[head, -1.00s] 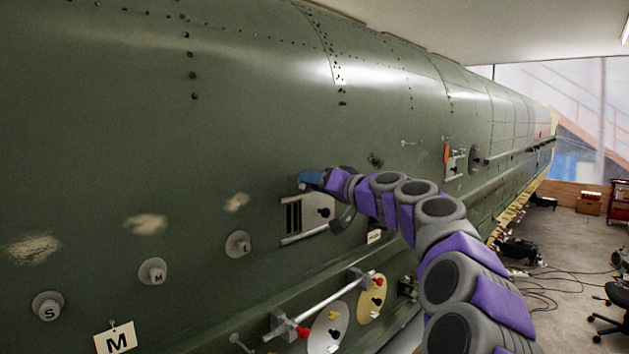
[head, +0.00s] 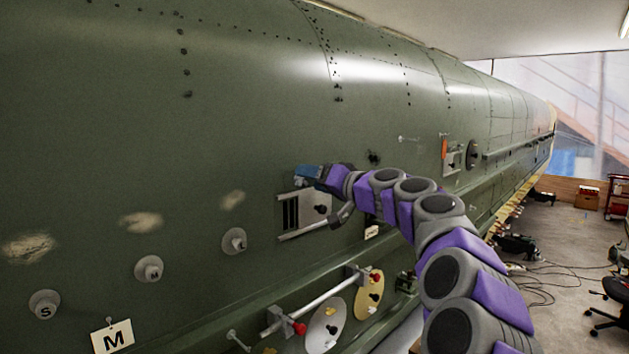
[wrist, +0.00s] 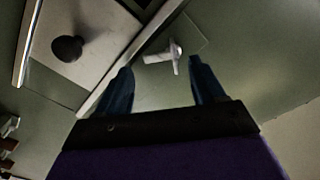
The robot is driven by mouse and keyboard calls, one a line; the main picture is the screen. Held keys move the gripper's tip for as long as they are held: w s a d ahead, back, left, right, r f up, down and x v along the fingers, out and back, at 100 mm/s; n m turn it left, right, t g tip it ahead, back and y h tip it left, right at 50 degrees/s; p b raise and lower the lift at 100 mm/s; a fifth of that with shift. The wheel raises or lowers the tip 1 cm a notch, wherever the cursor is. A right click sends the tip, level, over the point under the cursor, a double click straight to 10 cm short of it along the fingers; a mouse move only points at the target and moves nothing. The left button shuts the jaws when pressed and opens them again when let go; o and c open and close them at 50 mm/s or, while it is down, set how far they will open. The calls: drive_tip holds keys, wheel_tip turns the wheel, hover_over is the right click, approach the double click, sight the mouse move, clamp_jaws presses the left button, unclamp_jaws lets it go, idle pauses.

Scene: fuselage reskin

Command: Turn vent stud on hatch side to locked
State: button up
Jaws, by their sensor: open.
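The hatch (head: 314,204) is a light grey panel with a slotted vent at its left and a black knob (head: 320,209). In the wrist view the hatch panel (wrist: 100,28) with its black knob (wrist: 67,48) fills the upper left. A small pale T-shaped stud (wrist: 165,55), seemingly the vent stud, sits on the green skin beside the hatch's edge strip. My gripper (wrist: 160,72) is open and empty. Its two blue fingers lie either side of the stud in the picture, with the stud just beyond the tips; contact is not visible. In the head view my gripper (head: 305,174) is at the hatch's top edge and the stud is hidden.
Below the hatch are a white rail (head: 325,303) and grey and yellow discs (head: 369,293). Cables and a chair (head: 610,300) are on the floor at right.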

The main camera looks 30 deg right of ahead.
drive_tip(key=b+v, duration=0.2)
drive_tip(key=v, duration=1.5)
drive_tip(key=shift+b, duration=0.3)
drive_tip(key=shift+d+f, duration=0.1)
drive_tip(key=shift+d, duration=0.1)
drive_tip(key=shift+c, duration=0.4)
